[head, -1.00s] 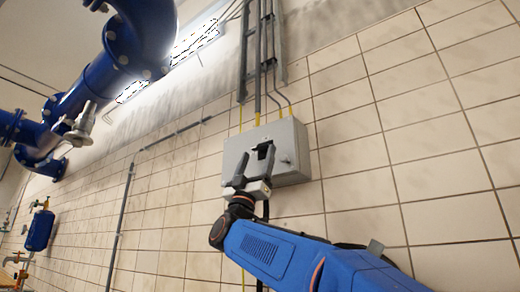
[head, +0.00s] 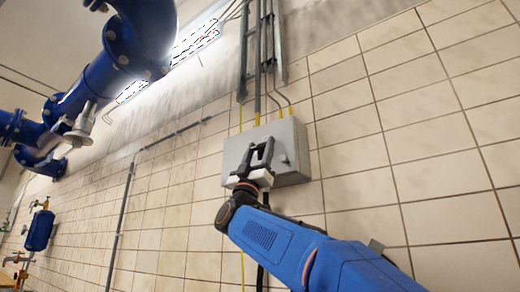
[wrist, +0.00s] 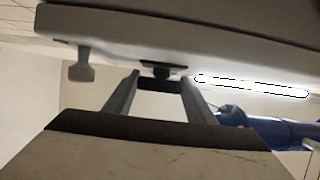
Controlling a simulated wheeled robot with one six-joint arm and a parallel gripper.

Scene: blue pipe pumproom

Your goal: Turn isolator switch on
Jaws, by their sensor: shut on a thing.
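The isolator box (head: 292,150) is a grey cabinet on the tiled wall, and its front face also fills the top of the wrist view (wrist: 230,45). The black isolator switch (wrist: 160,72) sticks out from that face. My gripper (head: 261,148) is in front of the box, with its fingers pointing at the face. In the wrist view the two fingers (wrist: 160,82) stand either side of a dark part of the switch and are shut on it. The switch's exact angle cannot be told. A grey knob or latch (wrist: 82,65) sits on the box left of the fingers.
Grey conduits (head: 257,60) with yellow-ended cables enter the box from above. Large blue pipes (head: 110,65) run at the upper left. A blue cylinder (head: 39,230) hangs on the wall at far left. Tiled wall right of the box is bare.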

